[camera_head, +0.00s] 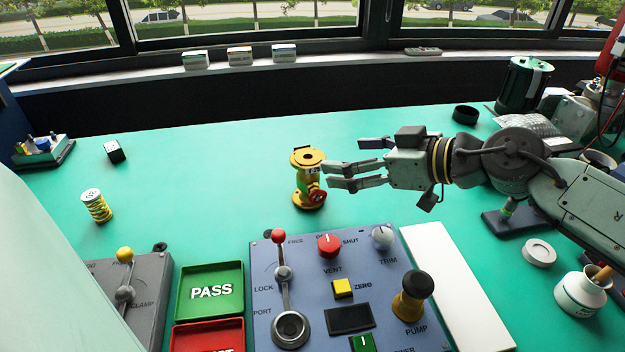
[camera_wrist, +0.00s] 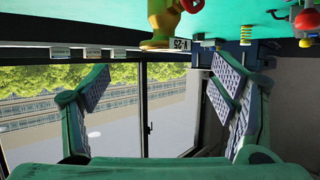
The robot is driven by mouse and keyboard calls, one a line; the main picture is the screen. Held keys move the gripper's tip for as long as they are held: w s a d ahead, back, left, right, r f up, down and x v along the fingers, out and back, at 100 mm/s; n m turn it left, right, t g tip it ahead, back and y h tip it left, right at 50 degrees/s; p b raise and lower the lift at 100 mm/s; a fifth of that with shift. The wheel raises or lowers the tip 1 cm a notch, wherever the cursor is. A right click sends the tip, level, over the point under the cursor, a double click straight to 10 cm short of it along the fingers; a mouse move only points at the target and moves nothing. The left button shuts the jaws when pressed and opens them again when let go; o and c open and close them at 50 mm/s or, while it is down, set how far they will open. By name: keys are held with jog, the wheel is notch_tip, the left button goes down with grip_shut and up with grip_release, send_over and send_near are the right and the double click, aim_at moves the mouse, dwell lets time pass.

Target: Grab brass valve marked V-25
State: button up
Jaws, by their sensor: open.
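The brass valve (camera_head: 303,182) stands upright on the teal table near the middle in the head view. It has a round flange on top, a round base and a red handwheel on its right side. In the wrist view, which is upside down, the valve (camera_wrist: 163,18) shows at the top. Its white tag (camera_wrist: 181,43) reads V-25 when turned over. My gripper (camera_head: 343,163) is open and empty just right of the valve, fingers pointing left towards it. In the wrist view its open fingers (camera_wrist: 160,88) have nothing between them. I cannot tell whether a fingertip touches the valve.
A blue control panel (camera_head: 345,300) with levers and knobs lies in front of the valve. A green PASS tray (camera_head: 210,291) sits left of it.

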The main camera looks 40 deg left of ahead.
aim_at(313, 158)
jog(key=p+x, duration=0.1)
jog(key=x, duration=0.8)
jog(key=shift+s+a+f+p, duration=0.2)
jog(key=shift+s+a+p, duration=0.05)
jog(key=shift+p, duration=0.1)
jog(key=shift+c, duration=0.6)
grip_shut()
jog(key=shift+r, duration=0.1)
